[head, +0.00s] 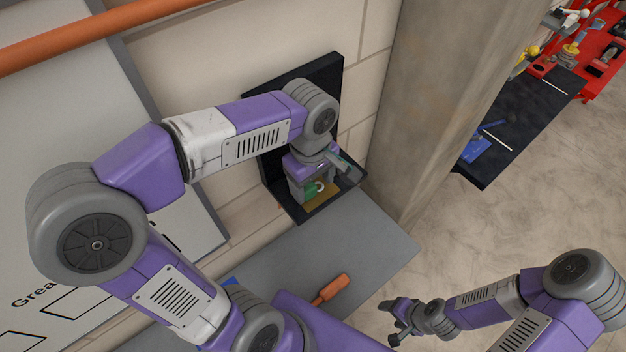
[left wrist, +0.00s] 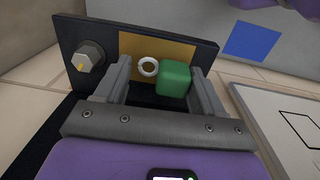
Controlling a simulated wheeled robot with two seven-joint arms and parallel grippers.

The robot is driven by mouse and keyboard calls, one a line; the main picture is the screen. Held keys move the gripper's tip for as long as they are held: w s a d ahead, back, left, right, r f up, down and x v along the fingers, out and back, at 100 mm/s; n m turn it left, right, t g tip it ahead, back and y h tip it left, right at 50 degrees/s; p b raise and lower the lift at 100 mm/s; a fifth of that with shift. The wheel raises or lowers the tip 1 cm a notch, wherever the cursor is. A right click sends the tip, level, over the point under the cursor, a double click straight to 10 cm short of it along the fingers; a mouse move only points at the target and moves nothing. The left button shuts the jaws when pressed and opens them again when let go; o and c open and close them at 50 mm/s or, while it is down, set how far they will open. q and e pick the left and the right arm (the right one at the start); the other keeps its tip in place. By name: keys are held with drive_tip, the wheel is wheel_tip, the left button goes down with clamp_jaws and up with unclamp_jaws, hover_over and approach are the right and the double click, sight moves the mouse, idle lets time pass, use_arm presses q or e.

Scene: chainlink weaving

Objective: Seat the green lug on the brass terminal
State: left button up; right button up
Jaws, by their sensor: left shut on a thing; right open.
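The green lug is a green block (left wrist: 174,78) with a pale ring (left wrist: 148,66) on its left side in the left wrist view. My left gripper (left wrist: 163,80) is shut on it, with the lug between its fingers. The lug (head: 310,188) also shows partly under my left gripper (head: 318,177) in the head view. The ring lies in front of a brass-coloured plate (left wrist: 185,49); I cannot tell whether it touches it. A hex-headed stud with a small brass tip (left wrist: 88,58) stands left of the plate. My right gripper (head: 389,322) is open and empty, low in the head view.
A grey shelf (head: 375,240) below carries an orange-handled tool (head: 332,289). A concrete pillar (head: 425,110) stands close on the right. A blue square (left wrist: 252,41) shows in the wrist view.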

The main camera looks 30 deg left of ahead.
use_arm(q)
drive_tip(key=shift+f+b, duration=0.55)
drive_tip(key=shift+f, duration=0.05)
drive_tip(key=o, duration=1.2)
drive_tip(key=shift+s+r+p, duration=0.2)
drive_tip(key=shift+r+p, duration=0.2)
drive_tip(key=shift+r, duration=3.4)
